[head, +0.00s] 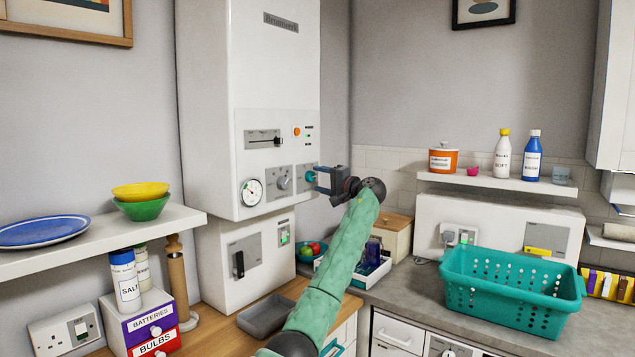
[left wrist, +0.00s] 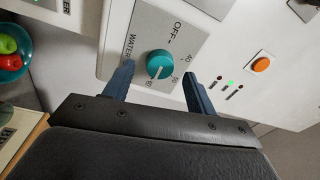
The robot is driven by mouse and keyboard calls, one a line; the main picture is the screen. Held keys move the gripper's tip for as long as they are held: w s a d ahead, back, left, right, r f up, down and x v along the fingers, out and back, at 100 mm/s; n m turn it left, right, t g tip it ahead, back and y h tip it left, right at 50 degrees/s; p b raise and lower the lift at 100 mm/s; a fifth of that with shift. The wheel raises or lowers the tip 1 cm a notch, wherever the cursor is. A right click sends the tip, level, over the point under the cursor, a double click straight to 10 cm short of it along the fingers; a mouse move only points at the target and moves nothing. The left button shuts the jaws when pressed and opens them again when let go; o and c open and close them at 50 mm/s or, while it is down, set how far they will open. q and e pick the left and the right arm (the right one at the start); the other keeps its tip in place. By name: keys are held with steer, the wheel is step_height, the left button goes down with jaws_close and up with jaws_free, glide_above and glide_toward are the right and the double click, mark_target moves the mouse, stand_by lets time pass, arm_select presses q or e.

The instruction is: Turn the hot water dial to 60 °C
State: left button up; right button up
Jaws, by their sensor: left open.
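The hot water dial (left wrist: 159,63) is a round teal knob on a grey plate marked WATER, OFF, 40, 50 and what looks like 60. A white line on the knob points toward the bottom of the plate, near the mark that looks like 60. In the head view the dial (head: 310,176) is at the lower right of the white boiler (head: 250,70). My left gripper (head: 322,180) is at the dial, and its open fingers (left wrist: 158,69) stand on either side of the knob in the left wrist view. I cannot tell whether they touch it. My right gripper is not in view.
Left of the dial are a grey knob (head: 284,183) and a round gauge (head: 251,192). An orange button (left wrist: 261,64) and small lights are near the dial. Below stand a grey tray (head: 265,318) and a fruit bowl (head: 305,257). A teal basket (head: 510,300) is at right.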

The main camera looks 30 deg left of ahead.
arm_select(q)
steer(key=d, duration=0.2)
steer(key=d+b, duration=0.1)
steer(key=d, duration=0.3)
steer(key=shift+s+f, duration=0.25)
steer(key=shift+s, duration=0.1)
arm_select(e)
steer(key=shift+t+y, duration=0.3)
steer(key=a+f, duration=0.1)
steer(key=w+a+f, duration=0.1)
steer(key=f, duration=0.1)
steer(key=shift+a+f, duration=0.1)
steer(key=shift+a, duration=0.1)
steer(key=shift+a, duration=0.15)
arm_select(q)
steer(key=shift+n, duration=0.3)
